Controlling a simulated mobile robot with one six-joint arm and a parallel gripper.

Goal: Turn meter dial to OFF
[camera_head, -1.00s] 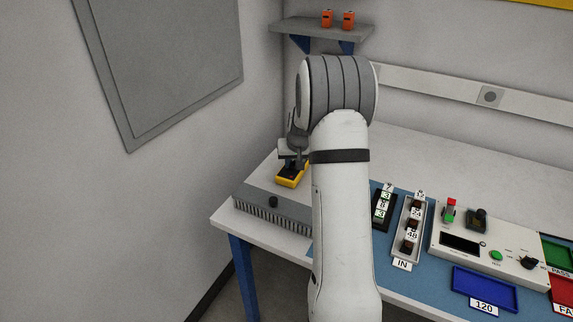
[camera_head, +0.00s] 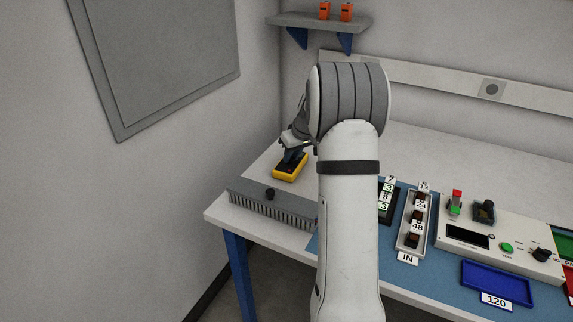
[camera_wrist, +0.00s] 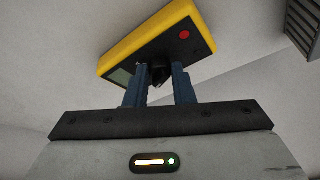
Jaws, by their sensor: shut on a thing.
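The yellow meter (camera_head: 288,172) lies on the white table near its left back part. It also shows in the wrist view (camera_wrist: 122,50), with a dark face, a greenish-grey screen (camera_wrist: 121,76) and a red spot. The black dial (camera_wrist: 160,72) sits on the meter's face, partly hidden between the fingers. My gripper (camera_wrist: 160,80) is shut on the dial, one blue finger on each side of it. In the head view my gripper (camera_head: 294,158) is over the meter. The dial's pointer and markings cannot be read.
A grey finned block (camera_head: 270,205) with a black knob stands in front of the meter. To the right are the IN tray (camera_head: 405,242), a test panel (camera_head: 500,240) and a blue 120 tray (camera_head: 497,283). A shelf (camera_head: 318,20) hangs above.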

